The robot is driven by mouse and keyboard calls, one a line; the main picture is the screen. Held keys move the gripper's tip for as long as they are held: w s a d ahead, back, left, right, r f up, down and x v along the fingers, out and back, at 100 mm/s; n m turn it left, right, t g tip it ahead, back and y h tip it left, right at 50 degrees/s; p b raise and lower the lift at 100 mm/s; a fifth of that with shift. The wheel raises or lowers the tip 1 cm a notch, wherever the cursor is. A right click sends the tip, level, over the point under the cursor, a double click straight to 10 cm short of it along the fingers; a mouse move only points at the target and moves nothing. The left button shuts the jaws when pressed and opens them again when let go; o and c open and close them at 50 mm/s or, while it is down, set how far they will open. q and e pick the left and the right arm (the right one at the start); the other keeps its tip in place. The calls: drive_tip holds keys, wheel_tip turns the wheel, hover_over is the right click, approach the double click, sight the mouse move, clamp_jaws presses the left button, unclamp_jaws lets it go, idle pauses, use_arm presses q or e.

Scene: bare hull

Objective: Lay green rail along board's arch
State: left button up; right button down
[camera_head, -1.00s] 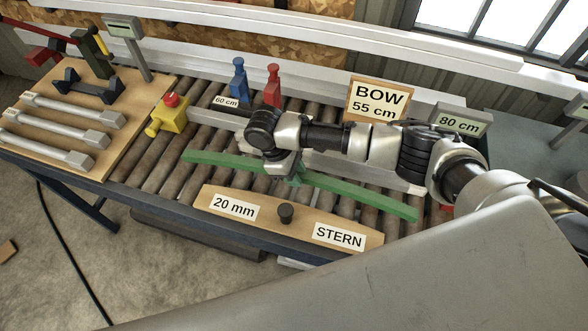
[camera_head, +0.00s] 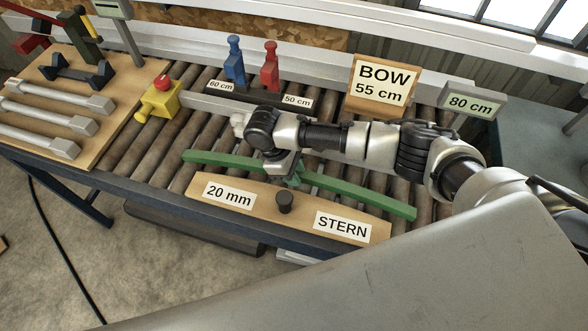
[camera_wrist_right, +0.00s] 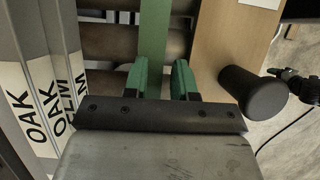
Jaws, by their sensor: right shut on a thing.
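The long green rail (camera_head: 355,195) lies lengthwise beside the arched edge of the wooden board (camera_head: 268,205), on its far side. Its ends reach past the board's ends. My right gripper (camera_head: 293,178) is shut on the rail near its middle. In the right wrist view the rail (camera_wrist_right: 154,35) runs between the green fingers (camera_wrist_right: 164,78), and a narrow gap shows between it and the board (camera_wrist_right: 225,45). Contact under the gripper is hidden. The board carries a black knob (camera_head: 285,202) and labels "20 mm" and "STERN".
Rollers (camera_head: 130,150) lie under the work. A yellow block (camera_head: 158,98) with a red button, blue (camera_head: 235,62) and red (camera_head: 270,66) clamp-like pieces, and a "BOW 55 cm" sign (camera_head: 381,85) stand behind. Grey bars labelled "OAK" (camera_wrist_right: 42,95) lie left in the wrist view.

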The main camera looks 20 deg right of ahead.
drive_tip(key=shift+f, duration=0.1)
drive_tip(key=c, duration=0.8)
unclamp_jaws()
drive_tip(key=v, duration=1)
drive_tip(key=shift+w+a+r, duration=0.1)
drive_tip(key=shift+a+r, duration=0.05)
drive_tip(key=shift+r, duration=0.2)
